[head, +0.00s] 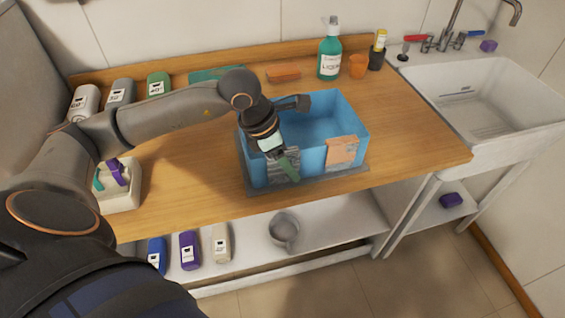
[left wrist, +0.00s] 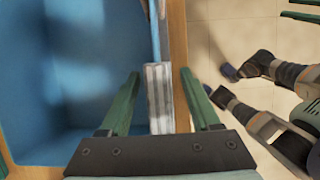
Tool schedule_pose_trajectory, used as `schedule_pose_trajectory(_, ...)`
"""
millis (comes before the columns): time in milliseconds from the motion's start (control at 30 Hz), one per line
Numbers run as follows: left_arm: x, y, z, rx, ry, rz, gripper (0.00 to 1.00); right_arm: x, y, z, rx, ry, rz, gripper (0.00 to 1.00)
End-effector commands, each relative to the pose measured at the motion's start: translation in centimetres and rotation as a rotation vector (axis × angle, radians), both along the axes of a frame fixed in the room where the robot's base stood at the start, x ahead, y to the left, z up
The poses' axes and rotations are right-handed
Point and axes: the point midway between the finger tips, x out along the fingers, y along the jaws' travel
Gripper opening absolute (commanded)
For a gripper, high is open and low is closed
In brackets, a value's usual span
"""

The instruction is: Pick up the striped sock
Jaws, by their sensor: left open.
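The grey striped sock (head: 283,163) hangs over the front rim of the blue basin (head: 313,168), towards its left. My left gripper (head: 289,168) is at the sock, pointing down, and partly hides it in the head view. In the left wrist view the striped sock (left wrist: 158,98) lies between the two green fingers of the left gripper (left wrist: 160,75). The fingers are open, with a gap on each side of the sock. In the left wrist view, two green finger-like strips and dark arm parts show at the right edge; they may belong to my right arm.
An orange cloth (head: 342,151) hangs over the same rim, farther right. The basin stands on a grey mat (head: 330,178) on the wooden counter (head: 410,130). A green bottle (head: 329,55) and orange cup (head: 358,67) stand behind. A white sink (head: 490,100) is at the right.

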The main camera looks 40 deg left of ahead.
Motion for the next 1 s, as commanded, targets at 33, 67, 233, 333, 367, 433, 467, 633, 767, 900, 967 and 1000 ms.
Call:
schedule_pose_trajectory(33, -0.01, 0.00, 0.02, 0.000, 0.000, 0.000, 0.63, 0.02, -0.01, 0.00, 0.000, 0.000, 0.000, 0.50)
schedule_pose_trajectory(67, 0.00, 0.00, 0.02, 0.000, 0.000, 0.000, 0.59, 0.02, -0.01, 0.01, 0.000, 0.000, 0.000, 0.50)
schedule_pose_trajectory(233, 0.00, 0.01, 0.05, 0.000, 0.000, 0.000, 0.40, 0.05, -0.01, 0.01, 0.000, -0.001, 0.000, 0.50)
schedule_pose_trajectory(333, 0.00, 0.01, 0.06, 0.000, 0.000, 0.000, 0.29, 0.05, -0.02, 0.02, 0.000, -0.001, 0.000, 0.50)
schedule_pose_trajectory(367, 0.00, 0.01, 0.06, 0.000, 0.000, 0.000, 0.26, 0.07, -0.02, 0.02, 0.000, -0.001, 0.000, 0.50)
schedule_pose_trajectory(433, 0.00, 0.01, 0.06, 0.000, 0.000, 0.000, 0.18, 0.07, -0.02, 0.03, 0.000, -0.001, 0.000, 0.50)
schedule_pose_trajectory(467, 0.00, 0.01, 0.07, 0.000, 0.000, 0.000, 0.14, 0.08, -0.02, 0.04, 0.000, -0.002, 0.000, 0.50)
schedule_pose_trajectory(633, 0.00, 0.01, 0.07, -0.001, -0.001, 0.000, 0.00, 0.10, -0.02, 0.04, 0.000, -0.002, -0.001, 0.50)
schedule_pose_trajectory(767, 0.01, 0.02, 0.09, -0.001, -0.001, 0.000, 0.00, 0.11, -0.02, 0.05, -0.001, -0.002, 0.000, 0.50)
schedule_pose_trajectory(900, 0.01, 0.01, 0.10, 0.000, -0.001, 0.000, 0.00, 0.12, -0.02, 0.06, -0.001, -0.002, 0.000, 0.50)
schedule_pose_trajectory(967, 0.01, 0.01, 0.10, 0.000, -0.001, 0.000, 0.00, 0.12, -0.02, 0.06, -0.001, -0.002, 0.000, 0.50)
schedule_pose_trajectory(1000, 0.01, 0.01, 0.10, -0.001, -0.001, 0.000, 0.00, 0.12, -0.02, 0.07, -0.001, -0.003, 0.000, 0.50)
